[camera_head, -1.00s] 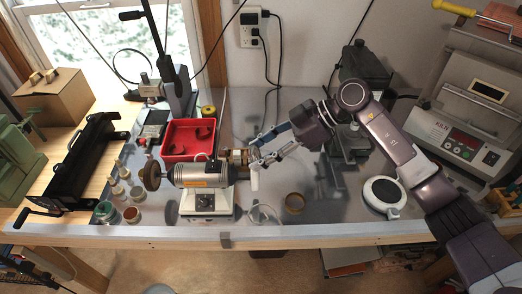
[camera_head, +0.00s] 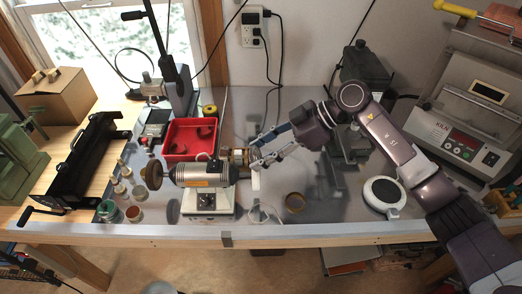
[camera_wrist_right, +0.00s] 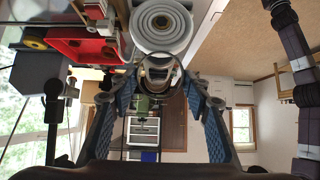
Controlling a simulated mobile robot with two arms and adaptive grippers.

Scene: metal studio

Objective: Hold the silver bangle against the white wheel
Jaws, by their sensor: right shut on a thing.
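The silver bangle (camera_wrist_right: 157,72) is a shiny ring between the fingertips of my right gripper (camera_wrist_right: 158,82), which is shut on it. In the wrist view the white wheel (camera_wrist_right: 160,27) shows face-on, just above the bangle. Their edges look very close; I cannot tell if they touch. In the head view the white wheel (camera_head: 255,181) shows nearly edge-on at the right end of the polishing motor (camera_head: 203,173). My right gripper (camera_head: 254,160) is beside its upper part, and the bangle is too small to make out there. My left gripper is not in view.
A brown wheel (camera_head: 153,174) is on the motor's left end. A red tray (camera_head: 188,150) is behind it. Small jars (camera_head: 132,214) stand at the left. A round white-rimmed device (camera_head: 384,196) is further right.

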